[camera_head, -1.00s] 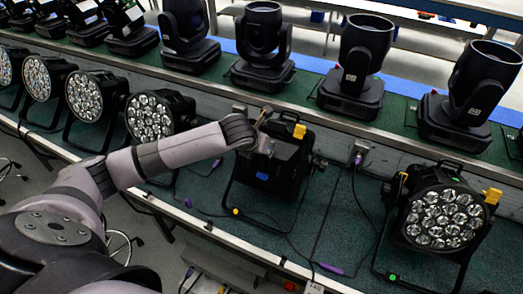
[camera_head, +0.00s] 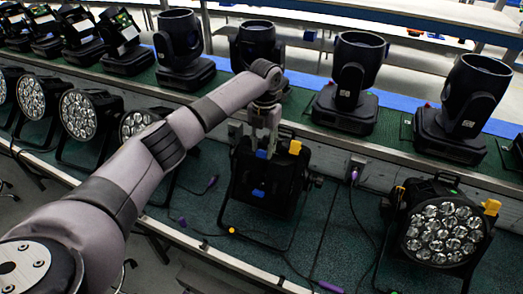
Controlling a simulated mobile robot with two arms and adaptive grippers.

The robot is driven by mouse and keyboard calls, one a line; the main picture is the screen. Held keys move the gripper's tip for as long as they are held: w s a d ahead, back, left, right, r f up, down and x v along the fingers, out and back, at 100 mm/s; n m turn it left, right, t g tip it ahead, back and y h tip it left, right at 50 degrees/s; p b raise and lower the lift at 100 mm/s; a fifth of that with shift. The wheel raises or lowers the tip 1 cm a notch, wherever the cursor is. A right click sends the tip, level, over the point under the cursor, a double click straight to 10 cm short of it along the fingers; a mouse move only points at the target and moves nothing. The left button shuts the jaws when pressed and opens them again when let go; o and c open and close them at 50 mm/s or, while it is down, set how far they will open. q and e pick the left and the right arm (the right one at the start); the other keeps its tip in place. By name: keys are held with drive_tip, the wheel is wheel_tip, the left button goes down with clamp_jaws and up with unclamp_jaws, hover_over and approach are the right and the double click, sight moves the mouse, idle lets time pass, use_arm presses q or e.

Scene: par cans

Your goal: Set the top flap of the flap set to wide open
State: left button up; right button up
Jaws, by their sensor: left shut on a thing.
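The flap set (camera_head: 276,185) is a black, box-like unit on the front of a par can in the middle of the lower green bench. Its dark flaps hide the lamps. One blue tab (camera_head: 258,193) shows on its front and another blue tab (camera_head: 261,154) at its top edge. My left gripper (camera_head: 264,147) reaches down from above and is shut at the upper blue tab, which seems to belong to the top flap. The gripper partly covers that flap, so its angle is hard to tell. My right gripper is not in view.
A par can with bare lamps (camera_head: 444,232) stands at the right, and several more stand at the left, partly behind my left arm. Moving-head lights (camera_head: 353,85) line the raised shelf behind. Purple-ended cables (camera_head: 331,287) lie on the bench. A yellow block (camera_head: 295,147) sits beside my gripper.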

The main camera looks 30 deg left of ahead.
use_arm(q)
drive_tip(key=shift+w+d+r+g+b, duration=0.1)
drive_tip(key=shift+w+g+b, duration=0.45)
drive_tip(key=shift+g+b, duration=0.25)
drive_tip(key=shift+w, duration=0.1)
idle(0.3)
drive_tip(key=o, duration=0.7)
drive_tip(key=shift+o, duration=0.9)
drive_tip(key=shift+w, duration=0.15)
drive_tip(key=shift+r, duration=0.15)
wheel_tip(320, 180, up, 10)
drive_tip(key=shift+f, duration=0.2)
drive_tip(key=shift+c, duration=0.3)
